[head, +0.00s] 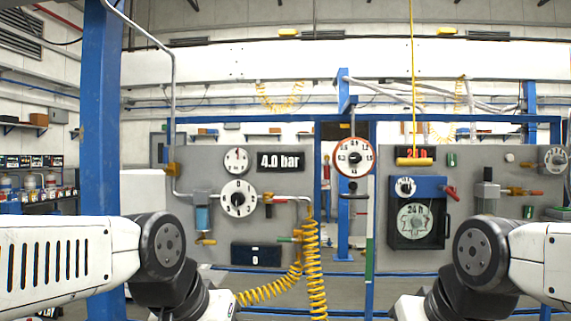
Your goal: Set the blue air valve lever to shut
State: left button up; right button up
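I cannot make out a lever that is clearly blue. On the grey panel at the left, a filter unit with a blue bowl (202,219) has a small orange handle (207,240) below it. A small green-tipped handle (286,239) sits beside the yellow coiled hose. My two arms come in at the lower left and lower right, well short of the panels. Both grippers are below the picture.
Round gauges (238,199) and a "4.0 bar" display (280,161) are on the left panel. A yellow coiled hose (315,265) hangs in front of it. A red-rimmed gauge (354,157) stands between the panels. A blue post (101,120) rises at the left.

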aim_at(166, 155)
jog(key=i+j+u, duration=0.15)
jog(key=u, duration=0.2)
jog(key=i+j+u, duration=0.1)
jog(key=u, duration=0.2)
jog(key=i+j+u, duration=0.15)
jog(key=u, duration=0.2)
jog(key=i+j+z, duration=0.1)
jog(key=j, duration=0.3)
jog(key=i+j+z, duration=0.15)
jog(key=i+j, duration=0.15)
jog(key=i+j+z, duration=0.1)
jog(key=j, duration=0.45)
jog(key=i+j+z, duration=0.15)
jog(key=j, duration=0.25)
jog(key=i+j+z, duration=0.1)
jog(key=j, duration=0.4)
jog(key=i+j+z, duration=0.15)
jog(key=j, duration=0.3)
jog(key=i+j+z, duration=0.1)
jog(key=j, duration=0.4)
jog(key=i+l+z, duration=0.15)
jog(key=i, duration=0.1)
